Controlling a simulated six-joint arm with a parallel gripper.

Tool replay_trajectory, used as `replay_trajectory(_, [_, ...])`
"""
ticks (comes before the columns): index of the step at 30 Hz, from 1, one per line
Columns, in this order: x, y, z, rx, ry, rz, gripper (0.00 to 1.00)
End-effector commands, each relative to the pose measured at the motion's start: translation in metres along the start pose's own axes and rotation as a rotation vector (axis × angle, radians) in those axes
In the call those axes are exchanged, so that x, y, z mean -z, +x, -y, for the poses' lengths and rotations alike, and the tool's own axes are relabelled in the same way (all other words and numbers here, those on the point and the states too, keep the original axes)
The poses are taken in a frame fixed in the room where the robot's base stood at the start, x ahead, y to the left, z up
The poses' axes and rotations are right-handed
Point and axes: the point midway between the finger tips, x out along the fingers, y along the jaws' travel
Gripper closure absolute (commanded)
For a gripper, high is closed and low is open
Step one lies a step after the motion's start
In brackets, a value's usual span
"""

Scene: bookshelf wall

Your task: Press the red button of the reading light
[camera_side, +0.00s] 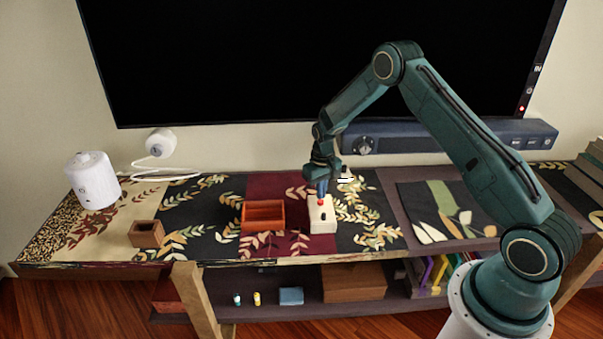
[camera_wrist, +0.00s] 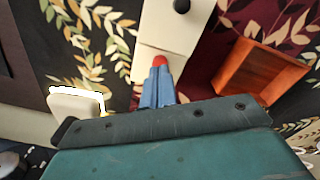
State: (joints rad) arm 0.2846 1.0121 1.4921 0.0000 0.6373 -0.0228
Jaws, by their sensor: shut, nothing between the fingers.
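The reading light's switch box (camera_side: 322,220) is a cream block on the patterned table runner, with a dark knob on its near part and a red button (camera_side: 320,201) on its far part. My gripper (camera_side: 321,193) points down over the red button, its blue fingers closed together and empty. In the wrist view the fingertips (camera_wrist: 160,62) overlap the red button (camera_wrist: 160,60), and only a small red part shows beyond them. The dark knob (camera_wrist: 181,6) shows at the top edge of that view. I cannot tell whether the fingertips touch the button or how far down it is.
A red-brown open box (camera_side: 262,217) stands just left of the switch box. A small brown box (camera_side: 146,234) and a white canister (camera_side: 93,180) are farther left. A white-topped object (camera_wrist: 76,104) stands close to my gripper. The dark mat (camera_side: 440,211) lies to the right.

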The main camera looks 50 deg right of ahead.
Motion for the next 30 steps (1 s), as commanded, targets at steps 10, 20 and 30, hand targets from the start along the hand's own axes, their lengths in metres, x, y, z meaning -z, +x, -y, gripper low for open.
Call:
replay_trajectory(10, [0.0,0.004,0.0,0.0,0.0,-0.001,1.0])
replay_trajectory(20, [0.0,0.007,0.0,0.0,0.0,0.0,1.0])
replay_trajectory(30, [0.0,0.011,0.0,0.0,0.0,0.0,1.0])
